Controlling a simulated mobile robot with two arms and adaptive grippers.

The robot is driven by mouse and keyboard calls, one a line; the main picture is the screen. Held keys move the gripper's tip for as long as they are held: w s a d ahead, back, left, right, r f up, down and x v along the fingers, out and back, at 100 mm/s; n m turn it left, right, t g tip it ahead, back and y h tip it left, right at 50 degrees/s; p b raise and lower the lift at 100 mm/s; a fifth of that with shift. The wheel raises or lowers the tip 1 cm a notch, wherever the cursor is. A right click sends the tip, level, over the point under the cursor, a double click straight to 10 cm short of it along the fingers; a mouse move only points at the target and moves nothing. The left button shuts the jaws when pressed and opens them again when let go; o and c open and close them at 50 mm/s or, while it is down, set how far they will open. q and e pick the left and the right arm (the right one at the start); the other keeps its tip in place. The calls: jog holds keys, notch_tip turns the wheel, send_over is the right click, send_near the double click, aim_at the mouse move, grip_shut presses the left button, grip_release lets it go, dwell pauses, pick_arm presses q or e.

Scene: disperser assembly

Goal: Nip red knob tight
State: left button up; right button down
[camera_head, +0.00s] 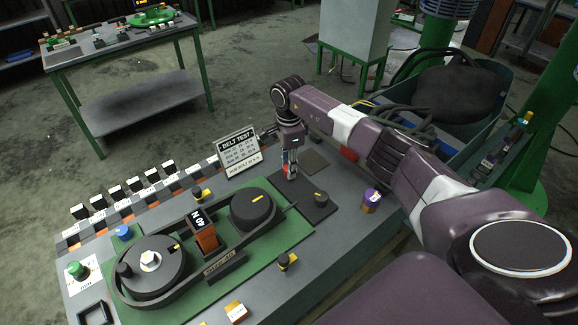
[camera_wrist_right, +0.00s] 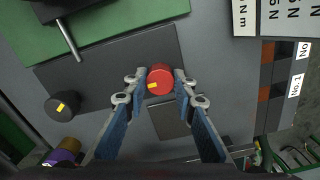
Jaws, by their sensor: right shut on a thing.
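The red knob (camera_wrist_right: 160,75), round with a small yellow mark, shows in the right wrist view over a dark plate (camera_wrist_right: 110,85). My right gripper (camera_wrist_right: 160,84) has its two fingers on either side of the knob, touching it, and is shut on it. In the head view my right gripper (camera_head: 290,172) points down at the dark plate's far part, and its fingers hide most of the knob. My left gripper is in neither view.
A black knob (camera_head: 321,198) stands near the right gripper on the dark plate. The belt test sign (camera_head: 238,151) stands just left of the gripper. A green board (camera_head: 180,285) with two belt pulleys fills the bench's middle. A purple-topped item (camera_head: 371,197) stands at right.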

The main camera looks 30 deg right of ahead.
jog(key=m+b, duration=0.1)
jog(key=m, duration=0.1)
jog(key=shift+m+b, duration=0.3)
jog(key=shift+b, duration=0.05)
jog(key=m+b, duration=0.1)
jog(key=m, duration=0.1)
jog(key=shift+m, duration=0.4)
jog(key=m+b, duration=0.1)
jog(key=m, duration=0.2)
jog(key=shift+m, duration=0.3)
jog(key=m, duration=0.2)
jog(key=shift+m+b, duration=0.4)
jog(key=m, duration=0.6)
jog(key=shift+r, duration=0.1)
jog(key=m, duration=0.6)
jog(key=shift+w, duration=0.1)
